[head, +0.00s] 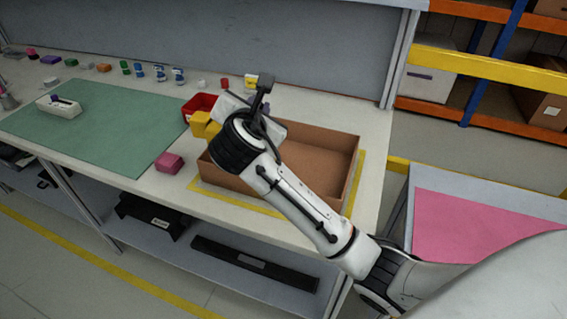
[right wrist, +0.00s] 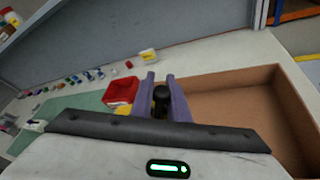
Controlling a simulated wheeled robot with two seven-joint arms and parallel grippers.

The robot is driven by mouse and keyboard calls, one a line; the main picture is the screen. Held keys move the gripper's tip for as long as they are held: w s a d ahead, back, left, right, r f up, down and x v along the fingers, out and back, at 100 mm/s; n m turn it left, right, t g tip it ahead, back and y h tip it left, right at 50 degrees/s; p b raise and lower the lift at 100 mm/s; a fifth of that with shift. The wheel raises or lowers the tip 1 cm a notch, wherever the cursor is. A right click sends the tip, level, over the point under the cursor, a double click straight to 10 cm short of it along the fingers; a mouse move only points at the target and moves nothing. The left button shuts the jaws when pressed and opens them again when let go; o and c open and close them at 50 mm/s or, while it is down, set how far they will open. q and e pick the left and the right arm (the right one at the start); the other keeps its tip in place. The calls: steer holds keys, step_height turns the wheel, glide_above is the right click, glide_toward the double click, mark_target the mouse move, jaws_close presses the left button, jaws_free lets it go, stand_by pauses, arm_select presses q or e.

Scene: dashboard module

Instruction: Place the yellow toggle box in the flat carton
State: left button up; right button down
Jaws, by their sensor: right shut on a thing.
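The flat carton (head: 318,150) is a shallow, open brown box at the table's right end; its visible floor is bare. It also shows at the right of the right wrist view (right wrist: 240,100). My right gripper (right wrist: 163,88) reaches over the carton's left part, its purple fingers shut around a dark knob. The yellow toggle box (head: 201,124) shows in the head view beside my wrist, near the carton's left end; my wrist partly covers it. My left gripper is not in view.
A red bin (head: 198,103) stands left of the carton. A pink block (head: 169,162) lies by its front left corner. A green mat (head: 100,125) holds a white tray (head: 58,108). Several small items line the table's back. A pink-topped surface (head: 475,225) stands right.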

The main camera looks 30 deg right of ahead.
steer(key=s+d+f+m+g+h, duration=0.25)
steer(key=d+m+g+h, duration=0.3)
steer(key=d, duration=0.85)
steer(key=shift+t+y, duration=0.35)
steer(key=shift+y, duration=0.1)
steer(key=f+b, duration=0.3)
steer(key=b, duration=0.1)
steer(key=f+b, duration=0.3)
steer(key=b, duration=0.2)
steer(key=f+b, duration=0.3)
steer(key=b, duration=0.1)
steer(key=shift+s+f, duration=0.25)
steer(key=shift+s, duration=0.1)
steer(key=shift+r, duration=0.1)
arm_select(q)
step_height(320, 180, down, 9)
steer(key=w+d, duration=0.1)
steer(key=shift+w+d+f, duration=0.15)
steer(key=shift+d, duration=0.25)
arm_select(e)
steer(key=c, duration=1.7)
jaws_free()
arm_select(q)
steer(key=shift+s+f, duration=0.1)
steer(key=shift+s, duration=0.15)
